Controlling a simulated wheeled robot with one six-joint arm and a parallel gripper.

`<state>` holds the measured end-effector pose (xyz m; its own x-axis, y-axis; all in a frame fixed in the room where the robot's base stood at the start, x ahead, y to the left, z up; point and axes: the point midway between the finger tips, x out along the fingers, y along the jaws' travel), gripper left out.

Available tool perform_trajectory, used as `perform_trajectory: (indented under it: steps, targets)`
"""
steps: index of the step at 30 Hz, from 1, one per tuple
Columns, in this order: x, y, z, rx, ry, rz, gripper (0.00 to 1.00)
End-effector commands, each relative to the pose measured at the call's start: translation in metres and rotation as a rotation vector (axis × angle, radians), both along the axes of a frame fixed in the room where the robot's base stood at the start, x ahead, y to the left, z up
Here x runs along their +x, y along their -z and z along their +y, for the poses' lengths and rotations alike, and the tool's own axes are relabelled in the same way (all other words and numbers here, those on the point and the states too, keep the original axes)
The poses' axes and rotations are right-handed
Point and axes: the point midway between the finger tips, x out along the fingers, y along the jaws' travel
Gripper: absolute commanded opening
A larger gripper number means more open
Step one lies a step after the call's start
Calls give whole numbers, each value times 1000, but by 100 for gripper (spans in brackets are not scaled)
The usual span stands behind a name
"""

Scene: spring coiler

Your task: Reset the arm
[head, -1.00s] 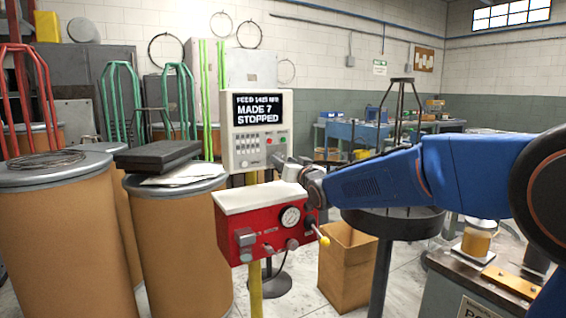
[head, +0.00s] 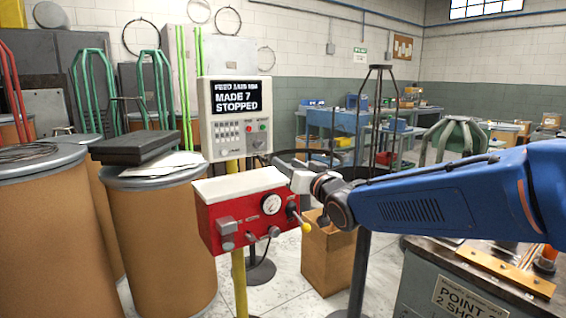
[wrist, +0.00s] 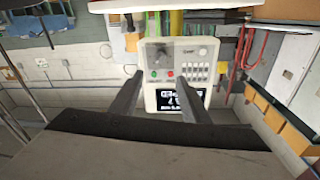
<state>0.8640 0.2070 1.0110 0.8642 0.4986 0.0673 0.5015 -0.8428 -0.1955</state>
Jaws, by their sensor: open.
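My blue arm (head: 430,205) reaches in from the right in the head view, its wrist just right of the red control box. My gripper (wrist: 160,78) shows in the wrist view with two dark fingers apart and nothing between them. The wrist picture is upside down, and the fingers point toward the control panel (wrist: 177,65). In the head view this panel (head: 236,118) reads "MADE 7" and "STOPPED". The fingers are small and hard to make out there.
The red box (head: 240,212) with a gauge and a yellow-tipped lever stands close to my wrist. Brown drums (head: 160,235) stand at left. A cardboard box (head: 328,262) sits on the floor below my arm. A bench (head: 430,258) is at lower right.

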Motion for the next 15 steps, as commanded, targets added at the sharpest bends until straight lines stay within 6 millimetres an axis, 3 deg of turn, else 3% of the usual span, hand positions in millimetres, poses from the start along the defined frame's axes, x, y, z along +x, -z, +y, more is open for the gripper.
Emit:
perform_trajectory:
  steps: [15]
  targets:
    - [-6, 2, -9, -10, 12, 10, 42]
